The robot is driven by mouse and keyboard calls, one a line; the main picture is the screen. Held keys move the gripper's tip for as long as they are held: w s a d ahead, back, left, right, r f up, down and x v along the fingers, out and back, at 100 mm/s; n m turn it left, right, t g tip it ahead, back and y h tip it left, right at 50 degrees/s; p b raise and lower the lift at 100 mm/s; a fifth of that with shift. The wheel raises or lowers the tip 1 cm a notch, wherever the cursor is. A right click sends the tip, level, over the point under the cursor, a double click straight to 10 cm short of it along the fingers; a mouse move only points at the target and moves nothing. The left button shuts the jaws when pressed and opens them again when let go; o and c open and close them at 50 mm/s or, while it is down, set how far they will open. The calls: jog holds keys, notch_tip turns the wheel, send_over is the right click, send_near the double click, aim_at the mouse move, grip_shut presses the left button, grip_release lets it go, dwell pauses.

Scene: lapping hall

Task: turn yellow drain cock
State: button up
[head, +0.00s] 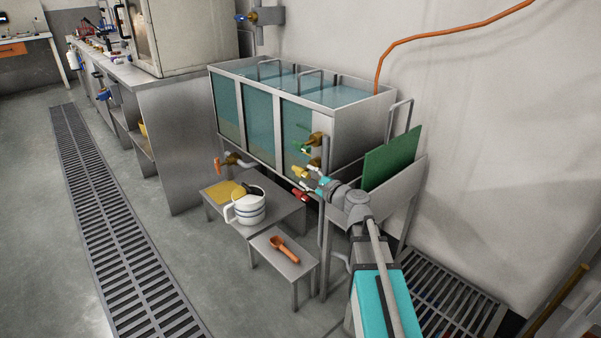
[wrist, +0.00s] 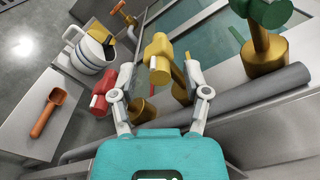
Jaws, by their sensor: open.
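The yellow drain cock (wrist: 157,60) has a yellow handle on a brass body, on the front of the glass-walled tank (head: 262,128). In the head view the yellow cock (head: 299,171) shows small, just left of my gripper (head: 314,181). In the wrist view my gripper (wrist: 161,78) is open and empty. Its two fingers appear on either side of the yellow handle, with visible gaps. How far the handle lies beyond the fingertips I cannot tell. The cock's lower part is partly hidden by my gripper.
A red-handled cock (wrist: 103,90) is close beside my left finger. A green-handled cock (wrist: 262,14) is at upper right, above a grey pipe (wrist: 250,96). An orange-handled cock (head: 218,165) is farther left.

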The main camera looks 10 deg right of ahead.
aim_at(300, 169)
jog(key=shift+x, duration=1.95)
jog(key=shift+c, duration=0.2)
grip_shut()
